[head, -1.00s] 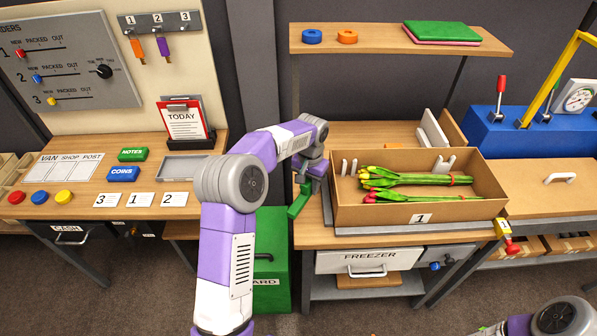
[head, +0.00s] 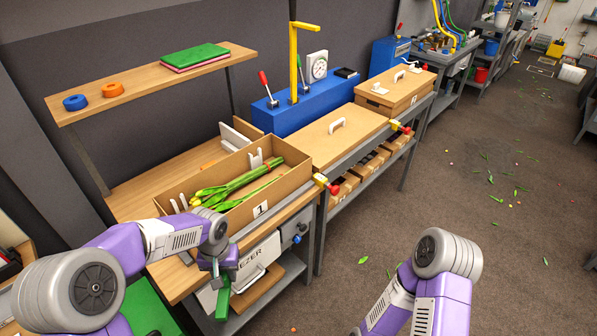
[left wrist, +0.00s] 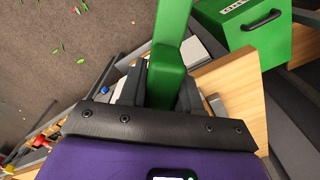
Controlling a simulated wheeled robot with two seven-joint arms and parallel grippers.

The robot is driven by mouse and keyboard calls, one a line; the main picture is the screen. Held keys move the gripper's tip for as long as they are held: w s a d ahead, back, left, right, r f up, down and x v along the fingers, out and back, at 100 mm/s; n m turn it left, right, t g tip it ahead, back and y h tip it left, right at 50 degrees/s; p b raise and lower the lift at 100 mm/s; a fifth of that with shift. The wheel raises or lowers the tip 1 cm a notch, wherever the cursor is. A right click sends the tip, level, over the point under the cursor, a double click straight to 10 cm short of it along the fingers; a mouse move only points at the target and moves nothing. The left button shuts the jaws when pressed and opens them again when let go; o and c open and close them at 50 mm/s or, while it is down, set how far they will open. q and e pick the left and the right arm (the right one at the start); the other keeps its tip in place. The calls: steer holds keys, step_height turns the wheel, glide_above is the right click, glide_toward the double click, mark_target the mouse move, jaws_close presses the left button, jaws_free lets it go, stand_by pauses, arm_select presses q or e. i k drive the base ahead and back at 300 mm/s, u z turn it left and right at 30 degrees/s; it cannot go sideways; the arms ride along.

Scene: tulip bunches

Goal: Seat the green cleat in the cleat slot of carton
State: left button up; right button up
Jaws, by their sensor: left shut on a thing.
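The carton (head: 292,183) is an open brown box marked 1 on the bench. Bunches of tulips (head: 232,186) lie in it. White prongs stand at its left end (head: 178,204) and far side (head: 254,158); I cannot make out which part is the cleat slot. My left gripper (head: 217,266) is in front of the carton's near left corner and lower than its rim. It is shut on the green cleat (head: 223,302), which hangs down, apart from the carton. The left wrist view shows the cleat (left wrist: 170,65) between the fingers (left wrist: 162,88). My right gripper is out of view.
The freezer drawer (head: 262,270) is behind the left gripper, below the bench top. A shelf (head: 150,84) with tape rolls hangs over the bench. A blue lever unit (head: 305,112) and a closed carton (head: 395,88) stand further right. Open floor lies to the right.

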mark_target(175, 200)
steer(key=z, duration=1.7)
steer(key=i, duration=1.45)
steer(key=u, duration=2.1)
steer(key=i, duration=1)
